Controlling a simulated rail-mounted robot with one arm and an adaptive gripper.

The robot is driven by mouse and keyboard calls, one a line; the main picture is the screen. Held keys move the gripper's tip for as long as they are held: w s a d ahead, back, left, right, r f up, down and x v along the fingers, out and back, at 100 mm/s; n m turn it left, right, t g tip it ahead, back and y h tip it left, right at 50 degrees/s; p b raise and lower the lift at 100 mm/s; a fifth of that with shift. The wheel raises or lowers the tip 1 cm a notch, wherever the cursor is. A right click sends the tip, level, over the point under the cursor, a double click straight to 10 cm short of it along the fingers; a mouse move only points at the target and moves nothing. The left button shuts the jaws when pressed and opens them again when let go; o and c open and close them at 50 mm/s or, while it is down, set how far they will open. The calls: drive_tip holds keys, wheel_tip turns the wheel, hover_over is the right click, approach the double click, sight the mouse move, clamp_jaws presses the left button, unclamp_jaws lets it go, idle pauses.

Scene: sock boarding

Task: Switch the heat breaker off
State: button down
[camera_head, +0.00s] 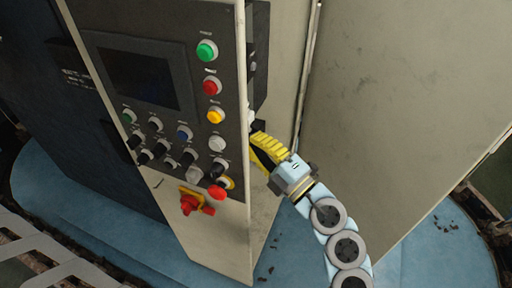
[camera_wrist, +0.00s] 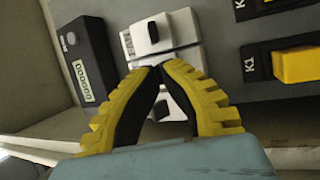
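In the wrist view, a white breaker module (camera_wrist: 180,28) with a black toggle (camera_wrist: 152,32) sits just beyond my fingertips. A second black toggle (camera_wrist: 161,109) on a white body shows between my fingers, partly hidden by them. No label naming the heat breaker is readable. My gripper (camera_wrist: 157,69) has yellow ribbed fingers with black inner sides; the tips meet, and nothing shows held between them. The tips lie over the white breakers; contact cannot be told. In the head view my gripper (camera_head: 254,134) reaches the cabinet's right side, where the breakers are mostly hidden.
Beside the breakers in the wrist view are a black meter (camera_wrist: 84,62) at left and a K1 contactor with a yellow block (camera_wrist: 297,65) at right. The head view shows the control panel (camera_head: 180,100), a red emergency knob (camera_head: 190,205) and a large cabinet wall (camera_head: 400,90).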

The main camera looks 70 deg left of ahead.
drive_tip(key=shift+s+a+f+m+y+b, duration=0.1)
drive_tip(key=shift+f+m+y+b, duration=0.2)
drive_tip(key=shift+m+y+b, duration=0.5)
drive_tip(key=shift+y, duration=0.4)
drive_tip(key=c, duration=1.2)
unclamp_jaws()
drive_tip(key=shift+s, duration=0.1)
drive_tip(key=shift+r, duration=0.1)
